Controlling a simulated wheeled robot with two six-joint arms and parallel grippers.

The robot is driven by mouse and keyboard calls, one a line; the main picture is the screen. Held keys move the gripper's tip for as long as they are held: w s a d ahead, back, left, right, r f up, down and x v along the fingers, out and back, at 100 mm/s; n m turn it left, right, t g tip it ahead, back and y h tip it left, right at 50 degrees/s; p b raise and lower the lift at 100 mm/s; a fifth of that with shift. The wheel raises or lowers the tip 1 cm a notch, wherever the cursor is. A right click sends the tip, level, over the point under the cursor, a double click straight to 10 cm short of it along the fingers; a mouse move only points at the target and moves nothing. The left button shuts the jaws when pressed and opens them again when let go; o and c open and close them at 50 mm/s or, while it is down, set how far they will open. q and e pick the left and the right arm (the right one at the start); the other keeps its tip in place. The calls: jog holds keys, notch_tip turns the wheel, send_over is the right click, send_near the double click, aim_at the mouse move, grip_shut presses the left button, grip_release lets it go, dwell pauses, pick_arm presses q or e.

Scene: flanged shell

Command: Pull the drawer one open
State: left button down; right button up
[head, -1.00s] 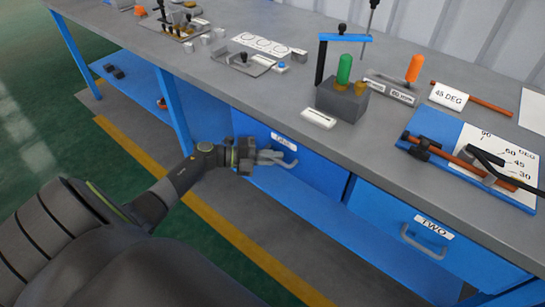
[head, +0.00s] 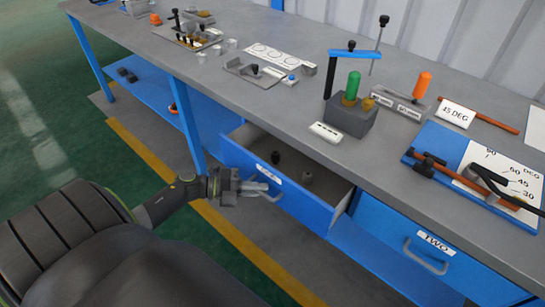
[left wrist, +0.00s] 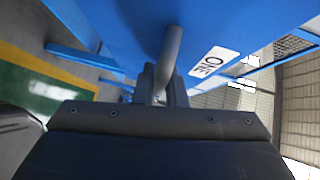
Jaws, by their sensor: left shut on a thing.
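Drawer one (head: 296,201) is a blue-fronted drawer under the grey workbench, standing partly open in the head view. Its inside shows, with a small dark object (head: 275,157) and a small grey object (head: 307,177) in it. My left gripper (head: 262,188) is at the drawer front, shut on the grey bar handle. In the left wrist view the handle (left wrist: 172,55) runs between the fingers, beside the white label ONE (left wrist: 213,62). Drawer two (head: 412,236), to the right, is shut. My right gripper is not in view.
A blue bench leg (head: 188,125) stands left of the drawer. Floor in front of the drawer looks clear.

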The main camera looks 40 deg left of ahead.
pick_arm(q)
jog(key=s+a+p, duration=0.1)
jog(key=s+p, duration=0.1)
jog(key=s, duration=1.6)
jog(key=shift+s+a, duration=0.15)
jog(key=shift+a, duration=0.1)
jog(key=c, duration=1.5)
grip_release()
jog(key=b+v, duration=0.2)
jog(key=v, duration=1.5)
jog(key=shift+a, duration=0.2)
jog(key=shift+s, duration=0.1)
